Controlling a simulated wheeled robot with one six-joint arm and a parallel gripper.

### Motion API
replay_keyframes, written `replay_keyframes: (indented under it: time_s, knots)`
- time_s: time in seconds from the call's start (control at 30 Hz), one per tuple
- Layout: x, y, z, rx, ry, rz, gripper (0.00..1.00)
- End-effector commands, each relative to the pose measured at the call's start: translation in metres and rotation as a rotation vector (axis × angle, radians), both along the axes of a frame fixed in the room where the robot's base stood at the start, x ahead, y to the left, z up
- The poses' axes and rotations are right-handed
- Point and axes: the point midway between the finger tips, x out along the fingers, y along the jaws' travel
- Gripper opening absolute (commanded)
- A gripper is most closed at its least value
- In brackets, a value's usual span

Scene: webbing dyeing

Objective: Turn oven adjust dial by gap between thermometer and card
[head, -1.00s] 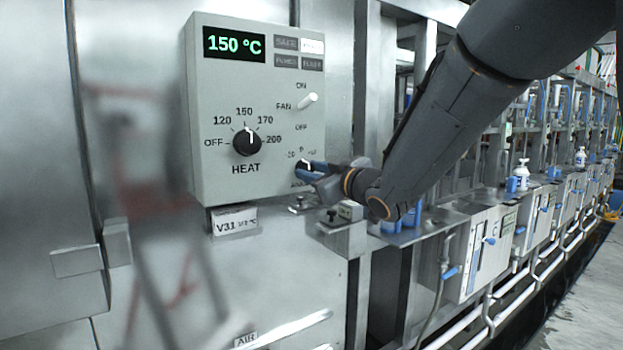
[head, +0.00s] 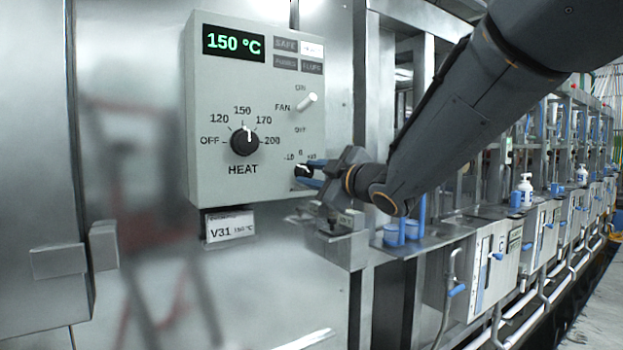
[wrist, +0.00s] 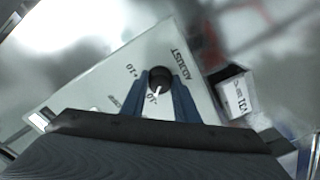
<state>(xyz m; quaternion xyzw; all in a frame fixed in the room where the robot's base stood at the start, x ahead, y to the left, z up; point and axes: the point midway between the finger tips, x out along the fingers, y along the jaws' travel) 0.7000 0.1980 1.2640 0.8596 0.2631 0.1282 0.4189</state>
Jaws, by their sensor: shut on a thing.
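The small black adjust dial (head: 301,171) is at the lower right of the grey control box (head: 215,170). My gripper (head: 309,172) is shut on it from the right. In the wrist view the blue fingers (wrist: 160,95) are on both sides of the dial (wrist: 160,74), and its white pointer is at the -10 mark. The card (head: 230,226) under the box reads V31 and 150 °C; it also shows in the wrist view (wrist: 235,95). The green display (head: 233,43) reads 150 °C. I cannot make out a separate thermometer.
The white FAN switch (head: 307,102) is above the adjust dial. A metal ledge (head: 345,240) sits just below my gripper. Blue cups (head: 403,232) stand to its right.

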Motion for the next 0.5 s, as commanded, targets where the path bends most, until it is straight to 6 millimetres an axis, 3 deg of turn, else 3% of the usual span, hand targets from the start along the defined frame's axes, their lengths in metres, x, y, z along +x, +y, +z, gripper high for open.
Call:
replay_keyframes:
  time_s: [0.33, 0.37, 0.43, 0.5]
  knots:
    - [0.0000, -0.0002, -0.0004, -0.003, -0.001, 0.000, 0.05]
    - [0.0000, -0.0002, -0.0004, -0.003, -0.001, 0.000, 0.31]
    - [0.0000, -0.0002, -0.0004, -0.003, -0.001, 0.000, 0.43]
    - [0.0000, -0.0002, -0.0003, -0.003, -0.001, 0.000, 0.46]
